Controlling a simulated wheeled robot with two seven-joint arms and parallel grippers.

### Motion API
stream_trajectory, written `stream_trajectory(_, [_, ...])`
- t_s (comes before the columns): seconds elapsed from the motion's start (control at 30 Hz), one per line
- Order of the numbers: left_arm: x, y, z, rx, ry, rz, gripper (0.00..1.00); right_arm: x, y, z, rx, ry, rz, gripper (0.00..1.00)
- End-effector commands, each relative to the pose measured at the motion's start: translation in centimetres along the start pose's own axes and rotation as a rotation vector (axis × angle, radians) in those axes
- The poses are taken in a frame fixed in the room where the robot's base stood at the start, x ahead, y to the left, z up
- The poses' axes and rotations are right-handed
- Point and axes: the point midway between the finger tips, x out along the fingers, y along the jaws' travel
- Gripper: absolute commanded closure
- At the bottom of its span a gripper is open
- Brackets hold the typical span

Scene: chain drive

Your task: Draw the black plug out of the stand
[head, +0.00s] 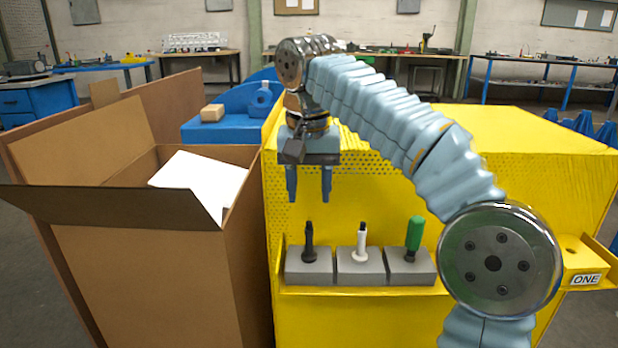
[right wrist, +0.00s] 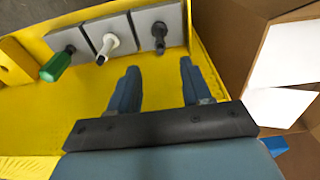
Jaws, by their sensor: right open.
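The black plug (head: 309,241) stands upright in the left block of the grey stand (head: 308,270) on a yellow ledge. It also shows in the right wrist view (right wrist: 160,36), beyond the fingertips. A white plug (head: 360,242) is in the middle block and a green-handled one (head: 414,234) in the right block. My right gripper (head: 309,198) is open and empty, pointing down above the black plug and apart from it. In the right wrist view its two fingers (right wrist: 157,70) are spread, with the black plug roughly in line with the gap. My left gripper is not in view.
An open cardboard box (head: 150,270) with white sheets (head: 203,182) stands close on the left of the yellow cabinet (head: 380,318). A small yellow holder labelled ONE (head: 584,279) is at the right. The cabinet's perforated yellow panel rises behind the stand.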

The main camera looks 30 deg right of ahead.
Motion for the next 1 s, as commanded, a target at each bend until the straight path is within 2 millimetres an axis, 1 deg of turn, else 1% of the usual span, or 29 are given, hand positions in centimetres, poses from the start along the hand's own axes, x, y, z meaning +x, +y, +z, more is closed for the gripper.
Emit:
stream_trajectory(0.03, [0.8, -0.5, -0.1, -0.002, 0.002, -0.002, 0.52, 1.5, 0.1, 0.1, 0.002, -0.002, 0.002, 0.52])
stream_trajectory(0.2, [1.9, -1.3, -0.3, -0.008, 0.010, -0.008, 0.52, 5.4, 0.1, 0.1, 0.001, -0.004, 0.002, 0.52])
stream_trajectory(0.4, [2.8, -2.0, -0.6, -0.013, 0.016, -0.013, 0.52, 9.2, 0.1, 0.1, 0.001, -0.003, 0.001, 0.52])
stream_trajectory(0.5, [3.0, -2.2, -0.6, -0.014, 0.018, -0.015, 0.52, 10.6, 0.0, 0.1, 0.000, -0.002, 0.001, 0.52])
stream_trajectory(0.6, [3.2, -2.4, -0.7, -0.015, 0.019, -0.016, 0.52, 11.4, 0.0, 0.0, 0.001, -0.002, 0.000, 0.52])
stream_trajectory(0.7, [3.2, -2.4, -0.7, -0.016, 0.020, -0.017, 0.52, 11.8, 0.0, 0.0, 0.000, -0.002, 0.000, 0.52])
stream_trajectory(0.97, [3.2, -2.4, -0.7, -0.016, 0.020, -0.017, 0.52, 11.8, 0.0, 0.0, 0.000, -0.001, -0.001, 0.52])
stream_trajectory(1.0, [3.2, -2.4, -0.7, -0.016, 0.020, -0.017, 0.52, 11.8, 0.0, 0.0, 0.000, -0.001, -0.001, 0.56])
